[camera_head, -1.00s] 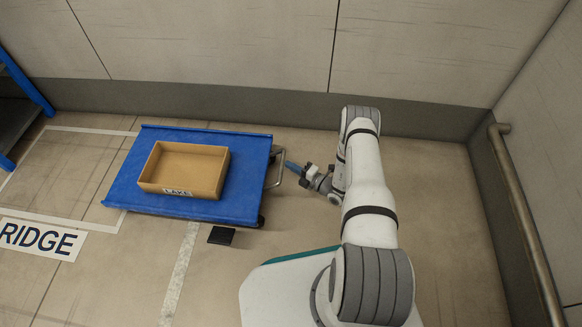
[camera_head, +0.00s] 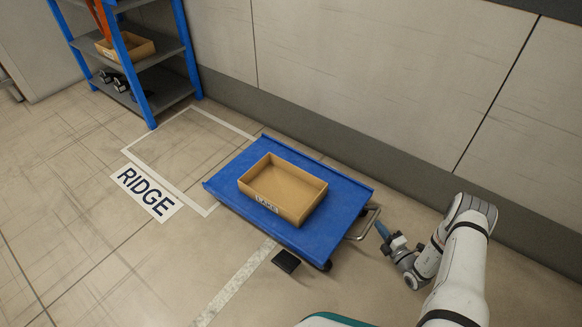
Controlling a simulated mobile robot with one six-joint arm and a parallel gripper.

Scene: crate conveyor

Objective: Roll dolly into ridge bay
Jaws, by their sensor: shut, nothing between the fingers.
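The blue dolly (camera_head: 323,226) stands on the floor in the middle of the view, with an open, empty-looking cardboard box (camera_head: 310,209) on it. A metal handle (camera_head: 366,222) sticks out at its right end. The ridge bay (camera_head: 192,203) is a white-outlined floor rectangle to the left, by the RIDGE sign (camera_head: 147,190). The dolly's left end overlaps the bay's right edge; most of the dolly is outside. My gripper (camera_head: 382,230) is shut and empty, its blue fingertips close to the handle; I cannot tell if they touch it.
A blue shelf rack (camera_head: 150,70) stands behind the bay at upper left. The wall (camera_head: 400,70) runs along behind the dolly. A small black block (camera_head: 286,261) lies on the floor at the dolly's front, near a pale floor strip (camera_head: 236,283). The bay's floor is clear.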

